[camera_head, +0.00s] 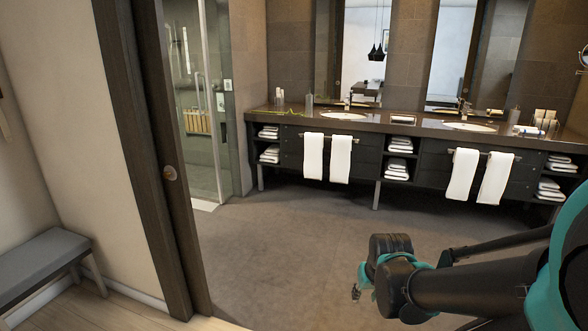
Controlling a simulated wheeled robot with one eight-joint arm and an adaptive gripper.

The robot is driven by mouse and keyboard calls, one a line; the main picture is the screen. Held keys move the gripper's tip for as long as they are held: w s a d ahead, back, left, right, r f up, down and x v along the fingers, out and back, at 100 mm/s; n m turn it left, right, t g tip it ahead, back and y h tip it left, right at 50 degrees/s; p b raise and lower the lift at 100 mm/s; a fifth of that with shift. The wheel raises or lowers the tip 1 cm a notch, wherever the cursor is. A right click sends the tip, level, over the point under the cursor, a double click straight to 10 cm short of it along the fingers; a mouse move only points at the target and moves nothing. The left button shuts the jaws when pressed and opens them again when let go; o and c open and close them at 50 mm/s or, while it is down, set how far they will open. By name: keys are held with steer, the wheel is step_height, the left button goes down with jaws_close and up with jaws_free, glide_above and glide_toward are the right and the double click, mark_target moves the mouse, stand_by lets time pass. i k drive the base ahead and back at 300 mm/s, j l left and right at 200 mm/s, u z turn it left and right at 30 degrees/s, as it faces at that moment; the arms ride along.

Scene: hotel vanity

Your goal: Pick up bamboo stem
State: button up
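A thin yellow-green stem (287,112), which looks like the bamboo stem, lies at the left end of the dark vanity counter (392,126). It is small and far off, so its exact shape is hard to tell. My gripper (356,293) is low in the front right of the picture, above the floor and well short of the vanity. It is far from the stem and touches nothing that I can see. Its fingers are small and partly hidden by the wrist, so I cannot tell whether they are open.
A dark door frame (150,140) stands at the left, with a grey bench (40,258) beside it. Grey floor (280,240) lies clear up to the vanity. A grey bottle (309,103) stands near the stem, left of a sink (344,115). White towels (313,156) hang in front.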

mark_target(299, 114)
steer(key=i, duration=0.95)
steer(key=i+u, duration=0.1)
steer(key=i, duration=0.9)
steer(key=i+l, duration=0.15)
steer(key=i, duration=0.8)
steer(key=i+l, duration=0.1)
steer(key=i, duration=0.85)
steer(key=i+u, duration=0.3)
